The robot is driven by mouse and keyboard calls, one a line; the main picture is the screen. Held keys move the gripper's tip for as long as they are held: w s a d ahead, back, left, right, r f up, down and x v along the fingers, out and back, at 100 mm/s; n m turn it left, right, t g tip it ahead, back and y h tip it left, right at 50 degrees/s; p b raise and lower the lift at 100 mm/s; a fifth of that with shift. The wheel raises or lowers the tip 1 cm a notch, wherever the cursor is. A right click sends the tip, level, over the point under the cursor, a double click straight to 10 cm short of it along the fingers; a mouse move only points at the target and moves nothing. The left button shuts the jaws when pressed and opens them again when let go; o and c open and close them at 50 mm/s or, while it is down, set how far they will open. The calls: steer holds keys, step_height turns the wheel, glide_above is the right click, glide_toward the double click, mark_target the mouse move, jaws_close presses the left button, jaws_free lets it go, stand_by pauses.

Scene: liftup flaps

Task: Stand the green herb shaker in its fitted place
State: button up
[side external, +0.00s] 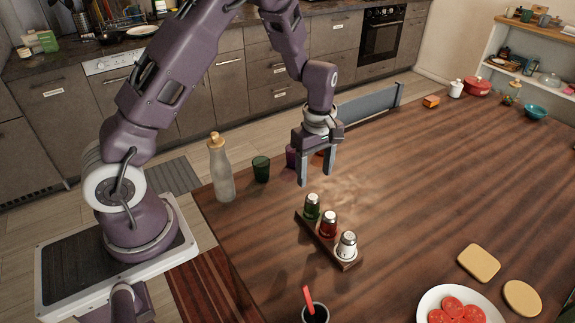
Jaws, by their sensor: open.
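The green herb shaker (312,208), with a silver cap, stands upright at the far end of a small wooden rack (343,263). Its base is partly hidden, and I cannot tell whether it is fully seated. A red shaker (328,226) stands in the middle of the rack and a white shaker (346,247) at the near end. My gripper (316,181) points down, just above and behind the green shaker. Its two fingers are apart with nothing between them, and it appears clear of the shaker.
A pale bottle (221,170) and a dark green cup (261,169) stand left of my gripper. A purple cup (291,157) is partly hidden behind it. A dark cup (315,313) with a red straw and a plate (425,303) of tomato slices are in front. The table's right middle is clear.

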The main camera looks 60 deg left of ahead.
steer(key=s+d+r+m+t+h, duration=0.15)
steer(key=s+r+m, duration=0.25)
steer(key=r, duration=0.4)
steer(key=s+d+r+m+t+y, duration=0.1)
steer(key=s+d+r+m, duration=0.2)
steer(key=r, duration=0.6)
steer(key=s+d+r+m+t, duration=0.1)
steer(key=s+r+m+t, duration=0.2)
steer(key=s, duration=1.4)
step_height(320, 180, up, 3)
steer(key=m, duration=0.7)
steer(key=shift+d+m, duration=0.15)
steer(key=shift+m, duration=0.25)
